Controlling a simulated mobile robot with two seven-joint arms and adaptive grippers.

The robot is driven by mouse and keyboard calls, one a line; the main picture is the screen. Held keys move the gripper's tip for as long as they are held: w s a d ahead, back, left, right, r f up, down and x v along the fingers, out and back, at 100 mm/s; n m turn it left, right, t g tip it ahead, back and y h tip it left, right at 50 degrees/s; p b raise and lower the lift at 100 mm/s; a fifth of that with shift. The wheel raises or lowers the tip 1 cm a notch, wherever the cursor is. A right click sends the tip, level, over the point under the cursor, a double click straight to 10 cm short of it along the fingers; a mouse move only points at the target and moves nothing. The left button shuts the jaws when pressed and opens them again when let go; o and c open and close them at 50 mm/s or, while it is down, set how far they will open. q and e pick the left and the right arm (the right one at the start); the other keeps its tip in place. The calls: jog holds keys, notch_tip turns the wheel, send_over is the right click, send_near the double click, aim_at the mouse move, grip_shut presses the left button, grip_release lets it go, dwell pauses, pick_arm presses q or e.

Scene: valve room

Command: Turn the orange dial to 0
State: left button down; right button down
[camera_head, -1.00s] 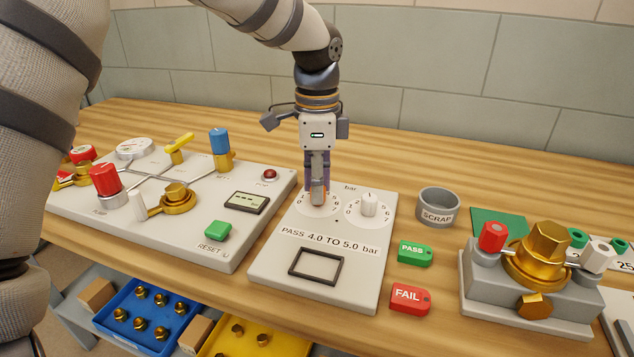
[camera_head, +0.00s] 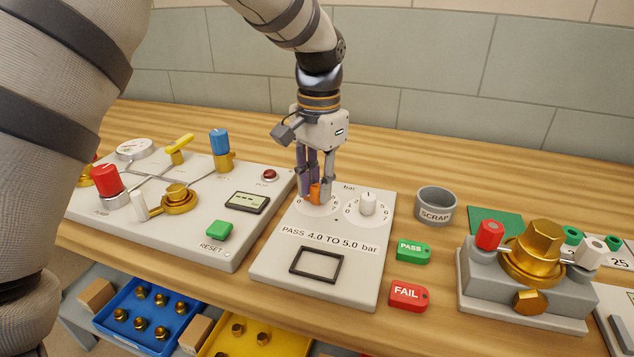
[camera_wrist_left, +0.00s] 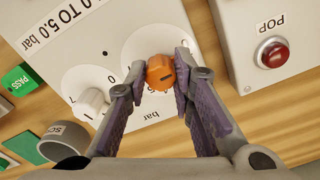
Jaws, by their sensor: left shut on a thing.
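The orange dial (camera_head: 315,193) stands on the left scale at the top of the white panel (camera_head: 272,272) marked "PASS 4.0 TO 5.0 bar". My left gripper (camera_head: 314,190) reaches down over it from above. In the left wrist view the orange dial (camera_wrist_left: 159,72) sits between the purple-padded fingers of my left gripper (camera_wrist_left: 158,78), which are shut on it. The fingers cover part of its scale, so I cannot read its exact setting. A white dial (camera_head: 368,203) stands on the scale to the right. My right gripper is not in view.
A panel with a red button (camera_head: 270,175) and a green RESET button (camera_head: 218,230) lies to the left. A SCRAP cup (camera_head: 436,206), a green PASS tag (camera_head: 413,251) and a red FAIL tag (camera_head: 409,295) lie to the right. The wood behind is clear.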

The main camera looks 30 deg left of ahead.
pick_arm(q)
jog(key=shift+n, duration=1.6)
jog(key=c, duration=1.4)
grip_release()
jog(key=shift+o, duration=0.2)
notch_tip(320, 180, up, 12)
jog(key=shift+d, duration=0.15)
